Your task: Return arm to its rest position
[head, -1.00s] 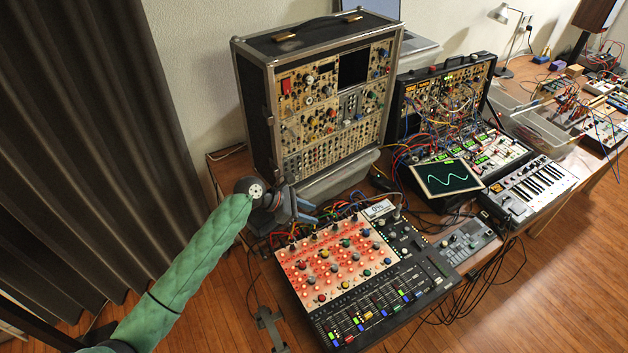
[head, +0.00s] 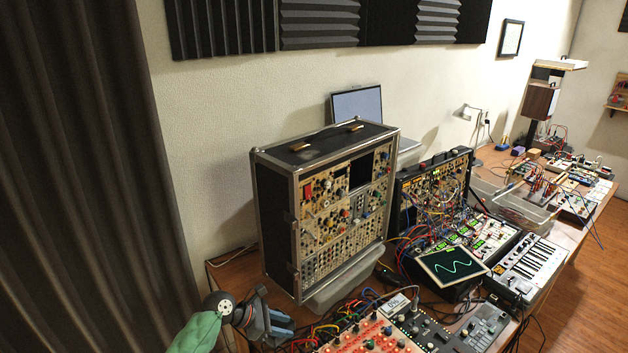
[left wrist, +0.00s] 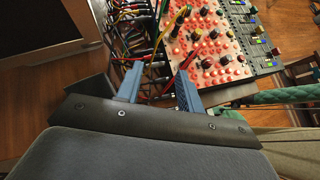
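My left gripper (head: 281,326) is at the bottom of the head view, by the left end of the table and in front of the tall synth case (head: 330,215). In the left wrist view its two blue fingers (left wrist: 158,88) stand apart with nothing held between them. Behind the fingers are patch cables (left wrist: 130,30) and the orange-panel mixer (left wrist: 210,50). My green-sleeved left arm (head: 198,334) comes in from the bottom left. My right gripper is not in view. A green sleeve (left wrist: 285,95) shows at the right of the left wrist view.
A smaller patched case (head: 437,195), a wave screen (head: 452,265) and a keyboard (head: 530,260) stand to the right on the table. The orange-panel mixer (head: 370,338) is cut off below. A dark curtain (head: 85,170) hangs at the left. Loose cables lie near my left gripper.

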